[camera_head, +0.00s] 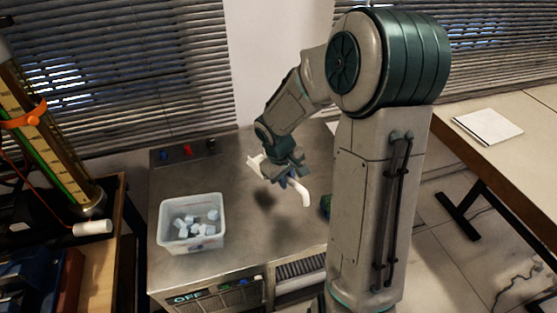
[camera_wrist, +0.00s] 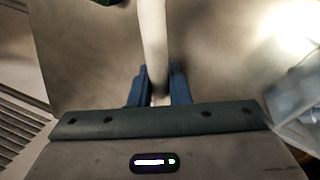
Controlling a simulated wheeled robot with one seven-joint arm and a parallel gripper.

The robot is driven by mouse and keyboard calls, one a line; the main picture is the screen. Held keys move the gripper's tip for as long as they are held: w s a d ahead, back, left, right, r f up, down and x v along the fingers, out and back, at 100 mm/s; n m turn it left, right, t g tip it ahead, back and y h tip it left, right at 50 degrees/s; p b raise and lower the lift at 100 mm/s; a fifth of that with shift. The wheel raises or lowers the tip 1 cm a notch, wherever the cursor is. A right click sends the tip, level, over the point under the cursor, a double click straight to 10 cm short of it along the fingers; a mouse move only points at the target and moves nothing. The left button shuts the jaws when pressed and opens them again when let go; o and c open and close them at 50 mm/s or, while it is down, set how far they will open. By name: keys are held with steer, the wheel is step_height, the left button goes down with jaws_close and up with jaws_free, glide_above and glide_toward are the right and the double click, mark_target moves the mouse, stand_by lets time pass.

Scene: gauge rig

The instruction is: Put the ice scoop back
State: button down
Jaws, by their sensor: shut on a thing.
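The white ice scoop (camera_head: 304,196) is in my gripper (camera_head: 286,183), above the metal bench top; a shadow lies on the bench to its lower left. Its curved white end points right and down, and a pale part shows on the gripper's far left side. In the wrist view the white scoop (camera_wrist: 152,38) runs up from between the blue fingers of my gripper (camera_wrist: 159,92), which is shut on it. A translucent white tub (camera_head: 163,236) with several pale ice cubes (camera_head: 197,224) stands on the bench, left of the gripper. The tub's edge also shows at the wrist view's right.
The metal bench (camera_head: 245,245) is clear between tub and gripper. Small red and blue knobs (camera_head: 187,150) sit at its back edge. A tall gauge (camera_head: 45,150) stands left; a table (camera_head: 510,155) with paper stands right.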

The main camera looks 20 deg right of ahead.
steer(key=shift+w, duration=0.4)
steer(key=shift+s+f+b, duration=0.1)
steer(key=shift+f+b, duration=0.6)
steer(key=shift+f, duration=0.1)
step_height(320, 180, down, 5)
steer(key=b, duration=0.4)
steer(key=shift+f, duration=0.1)
steer(key=shift+f+b, duration=0.7)
steer(key=shift+b, duration=0.1)
steer(key=c, duration=1.3)
jaws_free()
steer(key=shift+r, duration=0.15)
